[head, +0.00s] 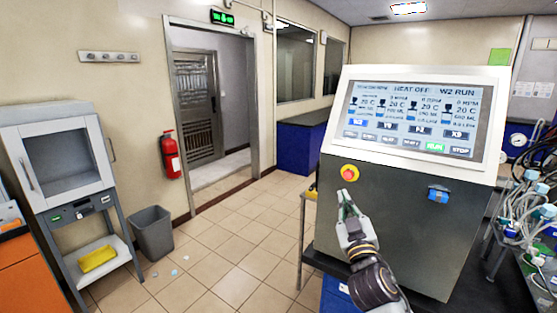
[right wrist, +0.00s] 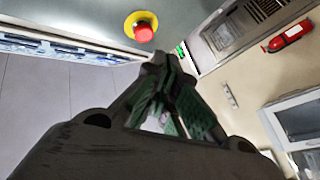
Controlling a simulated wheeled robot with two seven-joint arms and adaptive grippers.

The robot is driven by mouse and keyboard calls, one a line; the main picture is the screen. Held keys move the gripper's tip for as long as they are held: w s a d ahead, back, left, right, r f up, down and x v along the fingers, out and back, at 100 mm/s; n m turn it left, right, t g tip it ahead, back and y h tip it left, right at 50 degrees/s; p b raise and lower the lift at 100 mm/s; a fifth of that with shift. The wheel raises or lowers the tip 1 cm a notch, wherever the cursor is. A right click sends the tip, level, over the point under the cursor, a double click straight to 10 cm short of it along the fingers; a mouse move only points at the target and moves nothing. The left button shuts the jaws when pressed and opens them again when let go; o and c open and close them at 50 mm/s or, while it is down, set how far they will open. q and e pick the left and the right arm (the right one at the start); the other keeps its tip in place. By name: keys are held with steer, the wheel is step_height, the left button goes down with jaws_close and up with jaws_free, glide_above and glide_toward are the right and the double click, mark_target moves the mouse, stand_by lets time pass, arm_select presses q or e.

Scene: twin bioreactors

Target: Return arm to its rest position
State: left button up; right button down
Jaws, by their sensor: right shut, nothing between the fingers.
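My right gripper (head: 344,198) is in front of the dark front panel of the control console (head: 400,215), just below the red emergency button (head: 349,173) on its yellow base. Its fingers are shut with nothing between them. In the right wrist view, the shut fingertips (right wrist: 165,65) point up just below and right of the red button (right wrist: 143,32); I cannot tell how wide the gap is. The console's screen (head: 414,118) is lit and reads HEAT OFF and W2 RUN, with a green RUN key. My left gripper is not in view.
Tubing and bottles (head: 535,200) crowd the bench right of the console. A blue latch-like part (head: 438,194) sits on the console front. A grey bin (head: 152,232) and a glass-fronted cabinet (head: 60,158) stand at left. The tiled floor (head: 215,250) between is mostly clear, with small scraps near the bin.

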steer(key=s+d+f+m+g+h, duration=0.1)
steer(key=s+d+f+g, duration=0.15)
steer(key=f, duration=0.45)
steer(key=s+d+f+m+g+h, duration=0.1)
steer(key=s+f+m+g, duration=0.2)
steer(key=f, duration=0.4)
steer(key=s+d+f+g+h, duration=0.1)
steer(key=s+d+f+g, duration=0.2)
steer(key=f, duration=0.5)
steer(key=s+a+f+n+g+y, duration=0.1)
steer(key=s+f+g, duration=0.5)
steer(key=s, duration=0.5)
steer(key=s+a+f+g+y, duration=0.1)
steer(key=s+f+g+y, duration=0.15)
steer(key=s+f, duration=0.7)
steer(key=s+f+g, duration=0.1)
steer(key=s+f, duration=0.1)
steer(key=f, duration=1.4)
steer(key=s+f+g, duration=0.1)
steer(key=s+f, duration=0.1)
steer(key=f, duration=1.4)
steer(key=s+d+f, duration=0.2)
steer(key=s+f, duration=0.7)
steer(key=s, duration=0.2)
steer(key=s+d+f+g, duration=0.1)
steer(key=s+d+f, duration=0.1)
steer(key=s+f, duration=0.8)
steer(key=shift+s+f+h, duration=0.15)
steer(key=shift+s+h, duration=0.3)
steer(key=shift+s, duration=0.05)
